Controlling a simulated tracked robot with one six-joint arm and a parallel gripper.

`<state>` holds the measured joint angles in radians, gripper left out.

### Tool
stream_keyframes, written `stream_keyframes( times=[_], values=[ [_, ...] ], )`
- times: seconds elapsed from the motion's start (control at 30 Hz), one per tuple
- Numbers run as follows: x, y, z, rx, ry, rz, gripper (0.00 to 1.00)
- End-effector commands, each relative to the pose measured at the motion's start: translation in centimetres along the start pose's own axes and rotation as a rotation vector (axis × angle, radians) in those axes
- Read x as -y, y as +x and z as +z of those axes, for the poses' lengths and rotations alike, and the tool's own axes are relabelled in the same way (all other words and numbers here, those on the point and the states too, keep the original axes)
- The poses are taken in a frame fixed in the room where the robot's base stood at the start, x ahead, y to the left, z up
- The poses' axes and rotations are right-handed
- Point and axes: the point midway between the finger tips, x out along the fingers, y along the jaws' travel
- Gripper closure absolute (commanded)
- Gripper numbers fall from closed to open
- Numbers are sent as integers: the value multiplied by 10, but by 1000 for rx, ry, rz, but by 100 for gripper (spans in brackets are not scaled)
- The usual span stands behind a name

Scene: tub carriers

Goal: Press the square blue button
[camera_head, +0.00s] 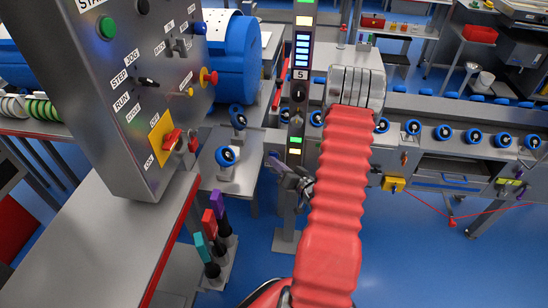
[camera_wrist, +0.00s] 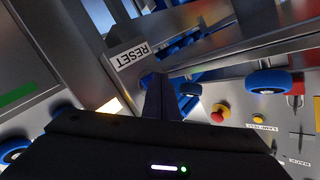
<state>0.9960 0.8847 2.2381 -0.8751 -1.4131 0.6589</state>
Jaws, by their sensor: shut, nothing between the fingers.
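My gripper (camera_head: 276,162) is shut and empty, with its dark fingers against or very close to the narrow grey post (camera_head: 300,90) in the head view. In the wrist view the shut fingers (camera_wrist: 158,85) point at the post's face, just right of a white RESET label (camera_wrist: 131,59). I cannot make out a square blue button clearly in either view. The fingers cover the spot beside the label. Whether they touch the face I cannot tell.
The post carries blue light bars, a 5 label and green and white lamps. A grey control panel (camera_head: 110,70) with a green button (camera_head: 107,27) and several knobs stands to the left. A bench with blue round knobs (camera_head: 443,132) lies right. Coloured levers (camera_head: 209,222) stand below.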

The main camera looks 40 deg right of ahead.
Motion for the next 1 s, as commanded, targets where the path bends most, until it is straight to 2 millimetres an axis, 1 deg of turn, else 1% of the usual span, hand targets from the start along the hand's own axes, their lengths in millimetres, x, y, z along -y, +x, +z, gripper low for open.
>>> stream_keyframes(
  times=[0.53, 0.83, 1.0],
  values=[
    [-1, 0, -2, -4, -1, 1, 100],
    [4, -6, 3, -3, -1, 1, 100],
    [4, -6, 3, -3, -1, 1, 100]
  ],
)
